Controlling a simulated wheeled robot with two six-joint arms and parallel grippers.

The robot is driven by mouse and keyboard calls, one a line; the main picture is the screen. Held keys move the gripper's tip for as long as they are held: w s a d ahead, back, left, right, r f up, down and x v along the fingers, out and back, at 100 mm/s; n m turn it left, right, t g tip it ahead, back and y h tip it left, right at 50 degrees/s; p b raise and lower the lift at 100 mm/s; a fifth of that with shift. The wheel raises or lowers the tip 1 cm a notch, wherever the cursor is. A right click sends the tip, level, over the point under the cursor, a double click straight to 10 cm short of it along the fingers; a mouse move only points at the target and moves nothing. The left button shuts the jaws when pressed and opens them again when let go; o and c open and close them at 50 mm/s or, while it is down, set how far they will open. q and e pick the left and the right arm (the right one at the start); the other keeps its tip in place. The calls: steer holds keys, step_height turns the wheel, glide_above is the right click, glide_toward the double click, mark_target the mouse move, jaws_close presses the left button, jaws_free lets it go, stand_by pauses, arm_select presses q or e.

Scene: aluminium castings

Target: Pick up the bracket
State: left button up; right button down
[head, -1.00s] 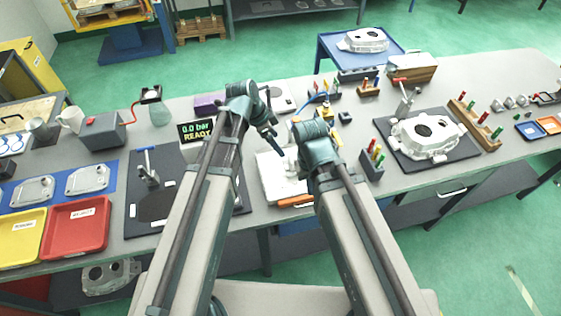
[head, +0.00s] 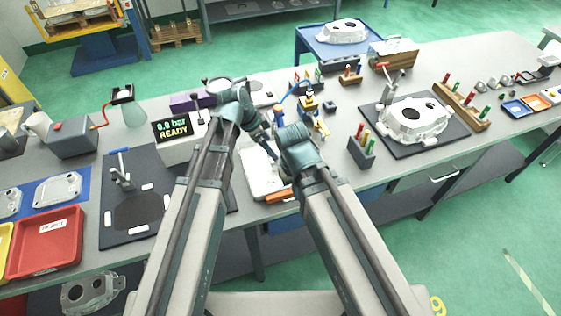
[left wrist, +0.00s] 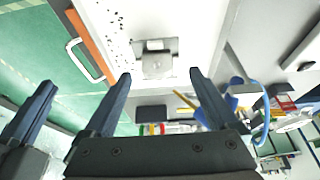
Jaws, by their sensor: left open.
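A small grey metal piece with a raised block, which looks like the bracket (left wrist: 158,64), lies on a white board with dark specks (left wrist: 198,22) in the left wrist view. The board also shows in the head view (head: 256,178), where my arms hide the bracket. My left gripper (left wrist: 160,76) is open and empty, its two fingertips pointing at the bracket from either side of its near edge, apart from it. In the head view my left gripper (head: 263,144) hangs over the board. Part of my right gripper (left wrist: 35,108) shows at the left wrist view's left edge; its opening is unclear.
An orange strip (head: 279,195) edges the board. A display reading "0.0 bar READY" (head: 171,129) stands left. A dark holder with coloured pegs (head: 361,152) and a casting on a black mat (head: 414,119) are right. A red tray (head: 45,241) is far left.

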mark_target(275, 150)
arm_select(q)
steer(key=b+x, duration=0.4)
steer(key=x, duration=0.1)
steer(key=shift+s+d+f+b, duration=0.15)
steer(key=shift+s+f+b, duration=0.1)
steer(key=shift+b, duration=0.15)
steer(key=shift+r, duration=0.15)
jaws_close()
steer(key=shift+r+p, duration=0.5)
steer(key=shift+p, duration=0.1)
step_height(275, 150, up, 3)
steer(key=p, duration=0.3)
steer(key=s+a, duration=0.2)
steer(key=a, duration=0.6)
steer(key=s+a, duration=0.3)
steer(key=a, duration=0.6)
steer(key=shift+s+f, duration=0.2)
steer(key=shift+f, duration=0.05)
